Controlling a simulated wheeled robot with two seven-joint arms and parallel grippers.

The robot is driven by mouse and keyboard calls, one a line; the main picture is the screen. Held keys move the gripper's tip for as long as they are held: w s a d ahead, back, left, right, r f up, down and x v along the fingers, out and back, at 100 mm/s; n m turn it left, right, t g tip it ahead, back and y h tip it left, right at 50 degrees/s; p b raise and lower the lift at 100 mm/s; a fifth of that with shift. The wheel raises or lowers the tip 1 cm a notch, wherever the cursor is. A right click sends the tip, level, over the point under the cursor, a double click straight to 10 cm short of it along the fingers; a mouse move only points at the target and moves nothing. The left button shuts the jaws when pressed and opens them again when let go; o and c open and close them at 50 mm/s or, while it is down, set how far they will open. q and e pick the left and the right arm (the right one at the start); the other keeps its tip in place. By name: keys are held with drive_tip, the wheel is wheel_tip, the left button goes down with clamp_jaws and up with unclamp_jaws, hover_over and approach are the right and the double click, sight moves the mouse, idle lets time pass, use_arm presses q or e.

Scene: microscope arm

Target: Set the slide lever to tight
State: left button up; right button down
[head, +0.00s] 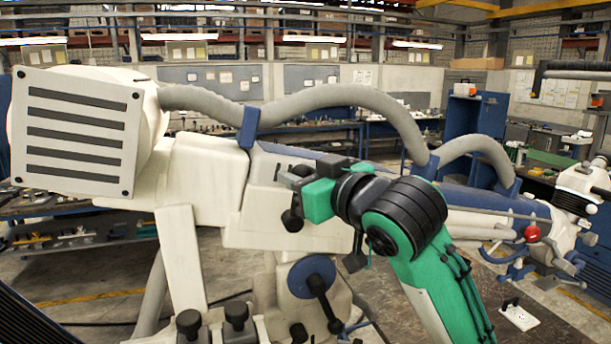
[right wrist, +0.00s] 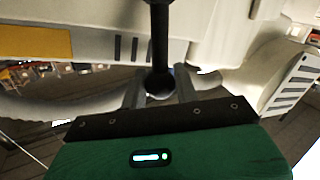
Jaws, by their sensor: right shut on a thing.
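A black lever (right wrist: 158,45) with a ball end runs down from the pale microscope arm in the right wrist view. Its ball sits between the two grey fingers of my right gripper (right wrist: 157,90), which is shut on it. In the head view my green and black right gripper (head: 300,192) is against the side of the white microscope arm (head: 200,160). A black knob (head: 292,221) shows just below it; the fingers are mostly hidden there. My left gripper is not in view. I cannot read the lever's setting.
A black lever on a blue hub (head: 310,276) sits below my right gripper. Several black knobs (head: 237,313) stand at the lower left. A grey hose (head: 330,95) arches over the arm. A slatted white box (head: 75,125) is at the left end.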

drive_tip(key=shift+s+a+r+n+h, duration=0.1)
drive_tip(key=shift+s+a+n+h, duration=0.05)
drive_tip(key=shift+a+n, duration=0.3)
drive_tip(key=shift+s+a+r+n+h, duration=0.15)
drive_tip(key=shift+a+n, duration=0.2)
drive_tip(key=shift+n, duration=0.2)
drive_tip(key=a+n, duration=0.1)
drive_tip(key=a+f+n+h, duration=0.1)
drive_tip(key=n, duration=0.1)
drive_tip(key=s+a+n+g, duration=0.1)
drive_tip(key=shift+a+f+h, duration=0.25)
drive_tip(key=shift+a+h, duration=0.05)
drive_tip(key=shift+s+a+f+n+h, duration=0.3)
drive_tip(key=shift+a+f+n+h, duration=0.35)
drive_tip(key=shift+n, duration=0.55)
drive_tip(key=shift+a+f, duration=0.1)
drive_tip(key=shift+a, duration=0.05)
drive_tip(key=c, duration=1.1)
unclamp_jaws()
